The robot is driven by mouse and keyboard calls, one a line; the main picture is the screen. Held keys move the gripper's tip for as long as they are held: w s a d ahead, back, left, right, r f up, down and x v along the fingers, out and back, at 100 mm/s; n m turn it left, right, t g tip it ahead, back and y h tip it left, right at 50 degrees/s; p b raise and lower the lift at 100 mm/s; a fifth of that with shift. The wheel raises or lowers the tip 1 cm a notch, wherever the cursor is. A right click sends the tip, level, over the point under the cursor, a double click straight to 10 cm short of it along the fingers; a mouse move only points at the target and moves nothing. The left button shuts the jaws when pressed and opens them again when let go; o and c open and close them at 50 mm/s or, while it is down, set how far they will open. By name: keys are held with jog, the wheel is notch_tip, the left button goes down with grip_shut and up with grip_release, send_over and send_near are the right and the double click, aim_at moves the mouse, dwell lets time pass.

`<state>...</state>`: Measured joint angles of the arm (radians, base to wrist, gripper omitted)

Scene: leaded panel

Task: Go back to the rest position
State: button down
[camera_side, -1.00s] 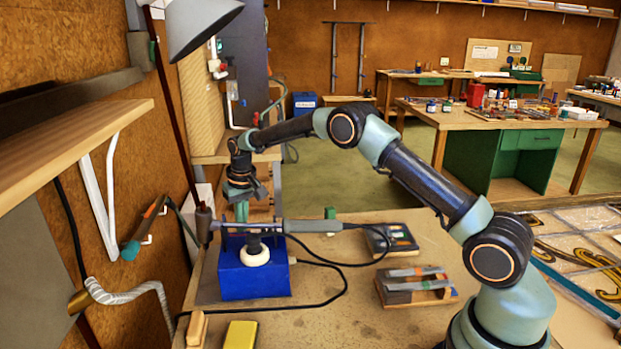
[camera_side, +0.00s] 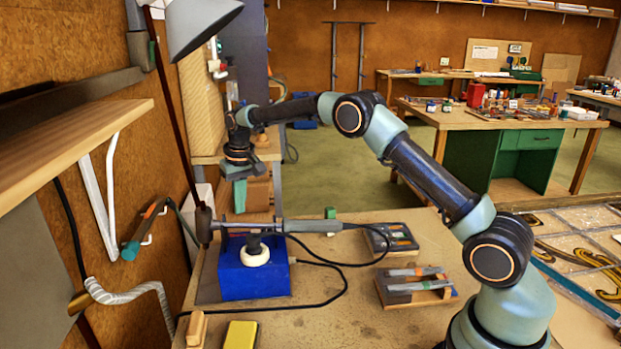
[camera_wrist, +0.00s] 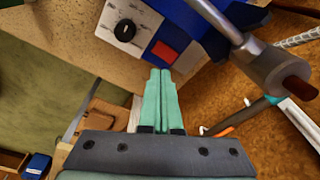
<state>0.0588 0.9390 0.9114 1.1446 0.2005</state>
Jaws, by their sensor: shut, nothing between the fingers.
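My gripper (camera_side: 239,192) is shut and empty, with its pale green fingers side by side. It hangs in the air above and behind the blue soldering station (camera_side: 240,276), apart from it. The soldering iron (camera_side: 310,226) lies across the top of the station, with its cable trailing to the right. Part of the iron (camera_wrist: 275,75) shows at the upper right of that view.
A lamp shade (camera_side: 200,25) hangs upper left, near a wooden shelf (camera_side: 75,140). The leaded panel (camera_side: 590,250) lies at right.

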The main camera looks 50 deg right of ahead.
jog(key=s+a+r+n+t, duration=0.1)
jog(key=s+a+r+t, duration=0.1)
jog(key=s+r, duration=1.1)
jog(key=s+a+n+t, duration=0.1)
jog(key=s+n+t, duration=0.1)
jog(key=s, duration=1.5)
jog(key=shift+s+a+f, duration=0.25)
